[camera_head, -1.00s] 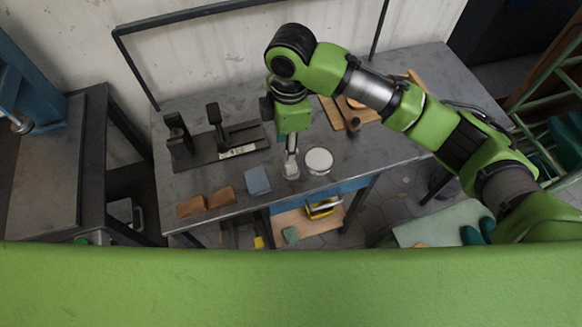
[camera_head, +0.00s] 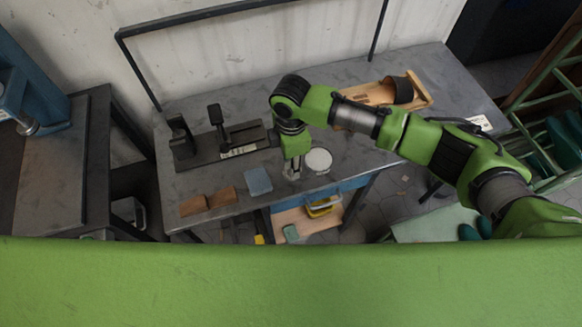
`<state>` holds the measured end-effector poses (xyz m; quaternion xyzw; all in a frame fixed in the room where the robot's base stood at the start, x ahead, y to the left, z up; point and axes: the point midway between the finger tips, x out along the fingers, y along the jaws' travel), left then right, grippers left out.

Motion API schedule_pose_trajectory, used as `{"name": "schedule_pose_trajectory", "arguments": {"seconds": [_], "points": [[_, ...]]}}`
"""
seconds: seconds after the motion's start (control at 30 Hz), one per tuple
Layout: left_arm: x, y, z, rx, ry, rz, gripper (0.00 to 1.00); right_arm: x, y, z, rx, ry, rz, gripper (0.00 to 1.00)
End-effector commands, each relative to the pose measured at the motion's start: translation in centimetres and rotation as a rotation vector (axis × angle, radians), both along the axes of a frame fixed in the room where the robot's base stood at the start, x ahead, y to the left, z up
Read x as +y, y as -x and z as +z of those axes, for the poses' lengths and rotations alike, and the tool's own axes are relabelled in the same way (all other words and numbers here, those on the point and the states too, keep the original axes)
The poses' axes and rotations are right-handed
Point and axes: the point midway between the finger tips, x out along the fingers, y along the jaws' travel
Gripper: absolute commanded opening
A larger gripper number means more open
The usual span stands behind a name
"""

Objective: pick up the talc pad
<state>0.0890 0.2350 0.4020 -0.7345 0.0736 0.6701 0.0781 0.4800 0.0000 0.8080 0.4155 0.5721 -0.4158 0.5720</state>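My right arm comes in from the right, and its gripper (camera_head: 293,163) points down at the table near its front edge. A small pale, whitish piece (camera_head: 291,175), which looks like the talc pad, is at the fingertips and partly covered by them. The fingers are too small and too hidden to show whether they are open or shut on it. My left gripper is not in view.
A wooden tray (camera_head: 375,94) with a dark strap lies behind my arm. A lower shelf (camera_head: 290,221) is below the front edge.

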Motion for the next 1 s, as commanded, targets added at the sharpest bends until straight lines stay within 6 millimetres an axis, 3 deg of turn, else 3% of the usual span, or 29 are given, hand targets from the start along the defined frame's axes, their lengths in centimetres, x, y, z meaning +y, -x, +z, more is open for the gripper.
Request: {"name": "schedule_pose_trajectory", "arguments": {"seconds": [0.17,0.4,0.53,0.57,1.0], "points": [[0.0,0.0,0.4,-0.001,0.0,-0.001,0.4,0.0,0.0,-1.9,0.0,0.0,0.0,0.35],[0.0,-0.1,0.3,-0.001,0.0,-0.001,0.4,0.0,0.0,-2.2,-0.001,0.0,0.001,0.35],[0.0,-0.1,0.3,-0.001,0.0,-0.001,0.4,0.0,0.0,-2.1,-0.001,0.0,0.001,0.04],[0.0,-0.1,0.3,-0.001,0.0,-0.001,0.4,0.0,0.0,-2.1,-0.001,0.0,0.0,0.0],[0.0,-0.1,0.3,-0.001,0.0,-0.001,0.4,0.0,0.0,-1.7,-0.002,-0.002,0.0,0.0]]}}
